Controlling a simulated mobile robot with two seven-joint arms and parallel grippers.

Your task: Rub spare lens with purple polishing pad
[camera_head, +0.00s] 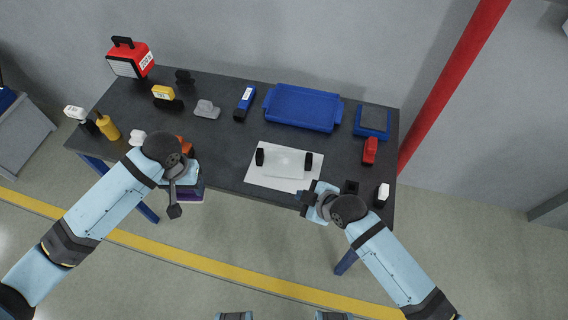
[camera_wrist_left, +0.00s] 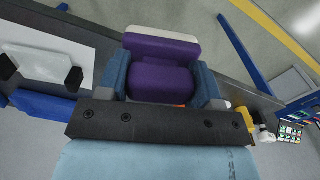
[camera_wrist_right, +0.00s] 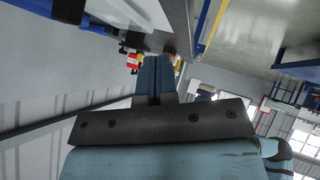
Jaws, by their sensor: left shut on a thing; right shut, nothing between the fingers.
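The purple polishing pad (camera_wrist_left: 160,82) is between the fingers of my left gripper (camera_wrist_left: 161,78), which is shut on its purple block; a pale layer shows on the pad's far side. In the head view the pad (camera_head: 190,195) is partly hidden below my left wrist, just off the table's front edge. A clear plate, apparently the spare lens (camera_head: 284,163), stands between two black holders on a white sheet (camera_head: 262,181). The pad is left of the sheet and apart from it. My right gripper (camera_head: 306,198) is shut and empty, near the sheet's front right corner.
A blue tray (camera_head: 302,108) lies behind the sheet on the dark table (camera_head: 225,150). A red object (camera_head: 370,151) and a blue-framed pad (camera_head: 373,121) are at right. A yellow bottle (camera_head: 108,127) and orange thing (camera_head: 185,146) are at left. A red post rises behind the right end.

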